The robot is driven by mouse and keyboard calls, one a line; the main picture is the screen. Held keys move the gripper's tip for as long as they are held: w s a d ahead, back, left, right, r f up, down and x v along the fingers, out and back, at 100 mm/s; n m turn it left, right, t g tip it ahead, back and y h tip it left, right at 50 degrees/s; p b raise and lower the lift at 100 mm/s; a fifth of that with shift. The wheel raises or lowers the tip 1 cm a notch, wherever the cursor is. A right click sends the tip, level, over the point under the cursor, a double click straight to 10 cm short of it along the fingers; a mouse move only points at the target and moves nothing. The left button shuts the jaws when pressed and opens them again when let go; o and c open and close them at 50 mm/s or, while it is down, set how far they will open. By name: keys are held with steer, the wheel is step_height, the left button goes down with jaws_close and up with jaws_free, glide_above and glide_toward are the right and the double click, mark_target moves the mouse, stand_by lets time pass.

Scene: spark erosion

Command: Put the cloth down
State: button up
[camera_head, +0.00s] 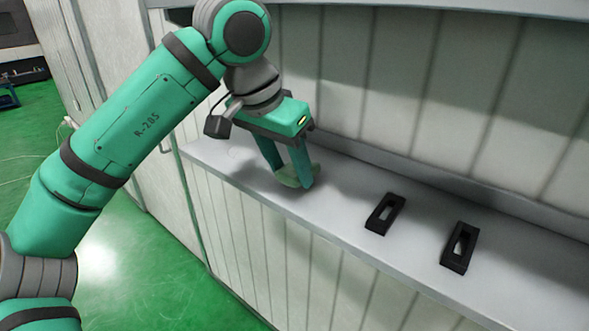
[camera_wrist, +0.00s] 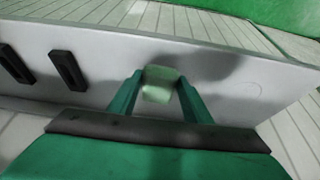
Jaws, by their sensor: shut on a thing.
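The cloth (camera_head: 289,176) is a small pale green piece between the fingertips of my gripper (camera_head: 297,183), low over the grey shelf (camera_head: 345,185). In the wrist view the cloth (camera_wrist: 159,86) shows between the two green fingers of my gripper (camera_wrist: 158,88). The fingers are shut on it. Part of the cloth is hidden behind a finger in the head view. I cannot tell whether the cloth touches the shelf.
Two black rectangular frames with slots, one nearer my gripper (camera_head: 385,213) and one farther right (camera_head: 460,247), lie on the shelf. A panelled wall (camera_head: 420,75) rises behind it. The shelf's front edge drops to a green floor (camera_head: 120,260). The shelf left of my gripper is bare.

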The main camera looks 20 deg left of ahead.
steer(key=shift+w+d+f, duration=0.2)
steer(key=shift+w+f, duration=0.3)
steer(key=shift+w, duration=0.3)
steer(key=shift+f, duration=0.25)
steer(key=shift+f, duration=0.1)
steer(key=o, duration=0.9)
steer(key=v, duration=1.2)
steer(key=shift+s, duration=0.1)
